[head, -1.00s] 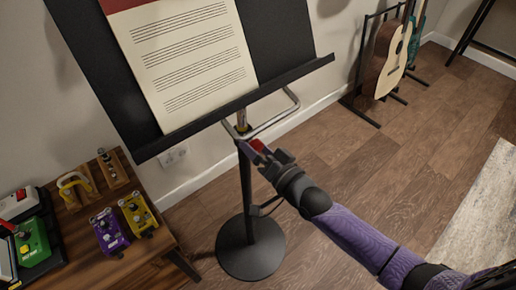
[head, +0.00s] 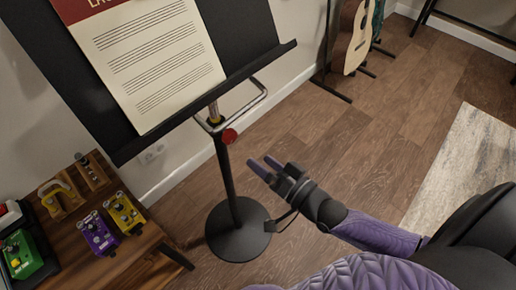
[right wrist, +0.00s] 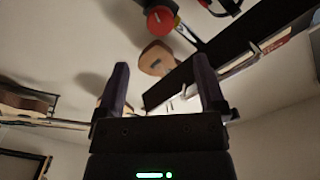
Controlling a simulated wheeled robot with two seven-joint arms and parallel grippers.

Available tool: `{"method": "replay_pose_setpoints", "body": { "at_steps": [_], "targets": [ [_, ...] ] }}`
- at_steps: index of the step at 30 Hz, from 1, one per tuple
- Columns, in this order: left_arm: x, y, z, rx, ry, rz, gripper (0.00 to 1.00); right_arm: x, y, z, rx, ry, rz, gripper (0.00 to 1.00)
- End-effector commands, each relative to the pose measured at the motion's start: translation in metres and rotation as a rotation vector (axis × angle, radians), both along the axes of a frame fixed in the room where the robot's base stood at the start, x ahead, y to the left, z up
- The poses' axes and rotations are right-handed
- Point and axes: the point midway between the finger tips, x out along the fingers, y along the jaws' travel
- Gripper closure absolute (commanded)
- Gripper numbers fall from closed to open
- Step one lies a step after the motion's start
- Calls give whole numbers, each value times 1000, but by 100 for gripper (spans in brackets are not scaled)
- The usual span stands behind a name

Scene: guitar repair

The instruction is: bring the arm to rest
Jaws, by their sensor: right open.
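My right gripper (head: 265,168) is open and empty in the head view, over the floor just right of the music stand's pole. In the right wrist view its two fingers (right wrist: 160,92) stand apart with nothing between them. The black music stand (head: 262,62) holds a sheet of music (head: 160,60) and stands upright on a round base (head: 238,232). A red knob (head: 229,136) sits on its pole, apart from the gripper; it also shows in the right wrist view (right wrist: 160,20). My left gripper is not in view.
A wooden table (head: 140,240) at the lower left carries a purple pedal (head: 97,235), a yellow pedal (head: 124,213) and a green pedal (head: 20,255). An acoustic guitar (head: 352,38) stands on a rack at the back. A pale rug (head: 465,160) lies at right. The wooden floor between is clear.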

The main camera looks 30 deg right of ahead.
Motion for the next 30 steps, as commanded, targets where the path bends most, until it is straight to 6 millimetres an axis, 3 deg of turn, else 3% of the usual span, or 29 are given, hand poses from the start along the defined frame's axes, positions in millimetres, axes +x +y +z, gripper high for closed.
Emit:
{"method": "replay_pose_setpoints", "body": {
  "at_steps": [5, 8, 10, 12, 14, 15, 18, 21, 24, 30],
  "targets": [
    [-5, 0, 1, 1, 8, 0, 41, -1, -2, -6, -19, 15, -6, 11],
    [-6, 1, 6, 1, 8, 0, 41, -13, -15, -51, -168, 136, -42, 11],
    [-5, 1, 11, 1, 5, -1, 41, -40, -31, -108, -353, 307, -58, 11],
    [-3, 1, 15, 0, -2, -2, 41, -86, -45, -167, -545, 515, -35, 11],
    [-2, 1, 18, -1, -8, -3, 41, -135, -53, -208, -688, 693, 20, 11],
    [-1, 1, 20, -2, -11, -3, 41, -171, -56, -230, -767, 807, 70, 11],
    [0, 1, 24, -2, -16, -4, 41, -257, -55, -263, -913, 1053, 224, 11],
    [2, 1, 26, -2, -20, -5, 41, -321, -50, -274, -992, 1218, 369, 11],
    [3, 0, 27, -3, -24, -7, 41, -357, -46, -276, -1025, 1302, 458, 11],
    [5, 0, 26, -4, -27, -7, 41, -368, -45, -277, -1036, 1326, 490, 11]
  ]
}}
